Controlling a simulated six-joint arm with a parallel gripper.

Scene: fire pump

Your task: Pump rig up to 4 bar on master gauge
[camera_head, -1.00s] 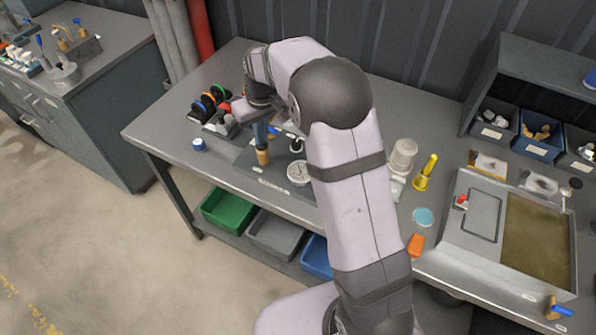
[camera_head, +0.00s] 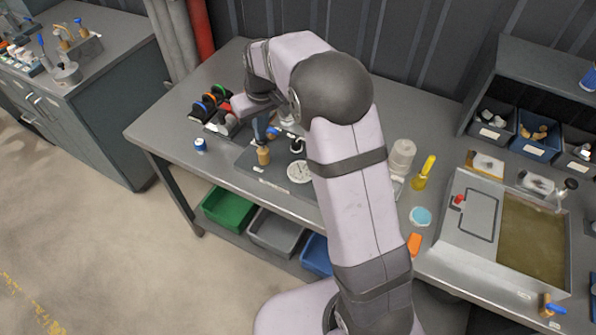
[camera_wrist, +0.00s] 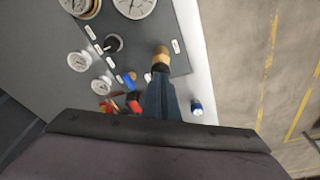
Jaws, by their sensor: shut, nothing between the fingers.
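The pump rig is a dark grey plate (camera_head: 240,160) on the bench. A large white dial gauge (camera_head: 300,172) lies on it, partly beside my arm; a large dial also shows at the top of the wrist view (camera_wrist: 133,4). I cannot read the needle or tell which dial is the master gauge. A tan, wood-coloured upright handle (camera_head: 263,156) stands at the plate's left part and shows in the wrist view (camera_wrist: 160,58). My gripper (camera_wrist: 161,76) is shut and empty, its fingertips at or just above this handle. I cannot tell whether they touch.
Smaller gauges (camera_wrist: 79,61) and a black knob (camera_wrist: 113,43) sit near the handle. A blue-and-white cap (camera_head: 200,145) stands left of the plate. A yellow bottle (camera_head: 424,172) and shallow tray (camera_head: 470,235) are to the right.

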